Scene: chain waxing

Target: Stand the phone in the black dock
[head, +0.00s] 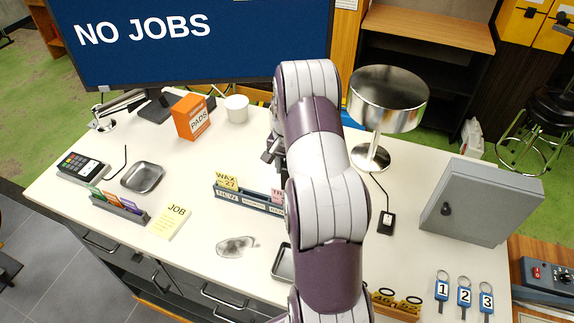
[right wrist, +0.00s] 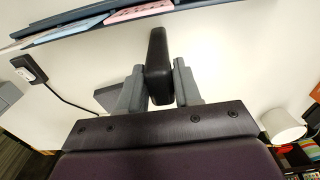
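My right gripper (right wrist: 158,85) points down over the desk, with its fingers on both sides of a dark, rounded slab, the phone (right wrist: 157,55). The phone is seen nearly edge-on and stands up between the fingers, which appear to touch it. In the head view my right arm covers most of the gripper; only part of the right gripper (head: 269,151) shows left of the arm, near the desk's middle. I cannot make out the black dock for certain; it may be behind my arm. A dark grey piece (right wrist: 106,96) beside the left finger is partly hidden. My left gripper is not in view.
A card rack (head: 250,201) stands close in front of the gripper. A chrome lamp (head: 388,98), a corded black switch (head: 386,222) and a grey cabinet (head: 482,200) are on the right. A white cup (head: 236,108) and orange box (head: 191,117) stand behind left.

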